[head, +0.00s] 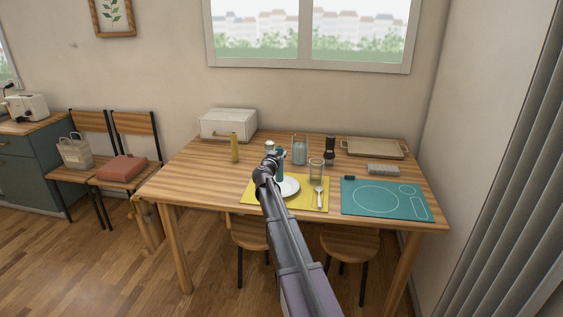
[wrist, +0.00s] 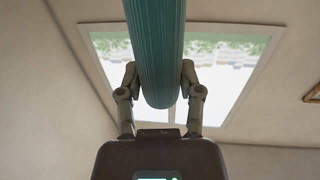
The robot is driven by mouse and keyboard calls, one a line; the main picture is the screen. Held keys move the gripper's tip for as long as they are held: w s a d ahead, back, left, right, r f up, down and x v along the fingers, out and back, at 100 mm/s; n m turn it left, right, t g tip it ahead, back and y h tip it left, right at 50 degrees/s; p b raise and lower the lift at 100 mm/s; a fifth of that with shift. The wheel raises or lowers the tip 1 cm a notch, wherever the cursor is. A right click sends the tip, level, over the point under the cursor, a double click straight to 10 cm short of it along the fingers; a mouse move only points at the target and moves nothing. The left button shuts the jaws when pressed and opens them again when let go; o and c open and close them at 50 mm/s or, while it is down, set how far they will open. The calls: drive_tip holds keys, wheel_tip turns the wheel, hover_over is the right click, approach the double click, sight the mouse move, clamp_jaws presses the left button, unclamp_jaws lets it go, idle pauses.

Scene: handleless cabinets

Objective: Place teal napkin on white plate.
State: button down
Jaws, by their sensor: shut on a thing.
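My gripper (wrist: 160,76) is shut on the teal napkin (wrist: 156,35), a ribbed roll, in the wrist view. In the head view my gripper (head: 272,162) is over the table, and part of the napkin (head: 281,163) shows upright just right of it. The white plate (head: 290,187) lies on the yellow placemat (head: 310,204). The napkin appears in front of the plate's far side; its height above the plate is hard to tell. My arm hides the plate's left part.
A spoon (head: 319,196) and a glass (head: 316,170) are right of the plate. A glass jar (head: 299,150) and dark grinder (head: 330,150) stand behind. A teal mat (head: 412,206) lies right, a tray (head: 375,155) at the back right.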

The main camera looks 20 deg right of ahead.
drive_tip(key=shift+f, duration=0.15)
drive_tip(key=shift+f+b, duration=1.65)
drive_tip(key=shift+b, duration=0.1)
drive_tip(key=shift+f, duration=0.1)
drive_tip(key=shift+c, duration=1.3)
unclamp_jaws()
drive_tip(key=shift+r, duration=0.2)
drive_tip(key=v, duration=1.2)
drive_tip(key=shift+f, duration=0.1)
